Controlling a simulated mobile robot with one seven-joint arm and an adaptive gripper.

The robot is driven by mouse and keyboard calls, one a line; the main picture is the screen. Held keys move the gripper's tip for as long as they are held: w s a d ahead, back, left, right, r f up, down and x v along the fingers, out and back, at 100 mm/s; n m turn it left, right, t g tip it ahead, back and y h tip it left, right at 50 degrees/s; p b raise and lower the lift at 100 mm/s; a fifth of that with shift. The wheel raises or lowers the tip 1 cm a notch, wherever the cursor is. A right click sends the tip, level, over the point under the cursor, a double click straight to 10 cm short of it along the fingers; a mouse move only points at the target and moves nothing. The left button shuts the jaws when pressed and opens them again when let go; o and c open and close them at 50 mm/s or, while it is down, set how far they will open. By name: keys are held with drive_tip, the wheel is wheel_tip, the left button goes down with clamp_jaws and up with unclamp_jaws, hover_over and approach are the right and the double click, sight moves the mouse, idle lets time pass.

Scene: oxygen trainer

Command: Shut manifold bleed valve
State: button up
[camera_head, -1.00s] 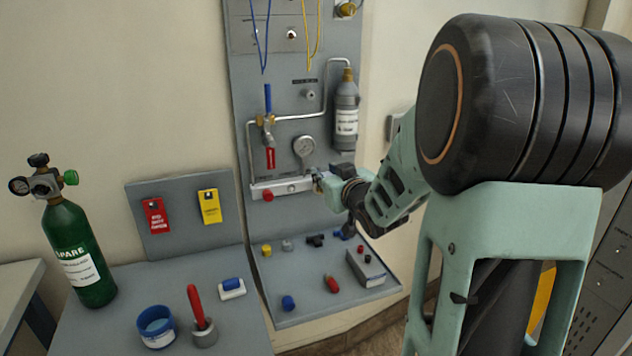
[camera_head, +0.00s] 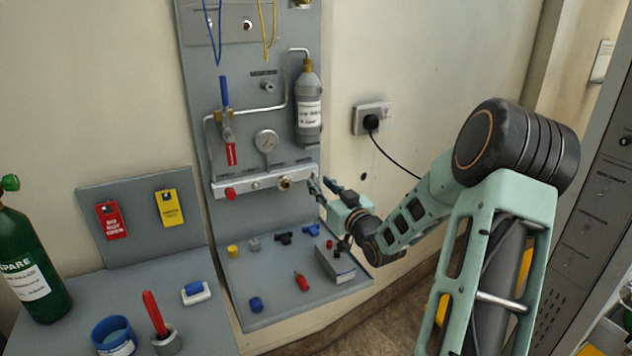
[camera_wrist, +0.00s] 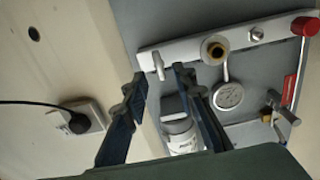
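The manifold (camera_head: 262,186) is a pale bar across the grey panel, with a red knob (camera_head: 231,193) at its left end and a brass port (camera_head: 285,183) towards its right. In the wrist view it appears turned over (camera_wrist: 210,45), and a small pale lever or T-handle (camera_wrist: 159,66), seemingly the bleed valve, stands at its end. My gripper (camera_head: 322,184) is at the manifold's right end. In the wrist view my gripper (camera_wrist: 160,80) is open, its dark fingers on either side of the small handle in the picture. I see no clear contact. The handle is hard to make out in the head view.
A gauge (camera_head: 266,141), a blue-handled valve (camera_head: 225,95) and a grey bottle (camera_head: 308,105) are above the manifold. A shelf (camera_head: 270,270) with small loose parts lies below. A plugged wall socket (camera_head: 372,118) with a black cable is to the right.

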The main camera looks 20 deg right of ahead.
sight(314, 178)
drive_tip(key=shift+w, duration=1.85)
drive_tip(key=shift+a, duration=0.1)
clamp_jaws()
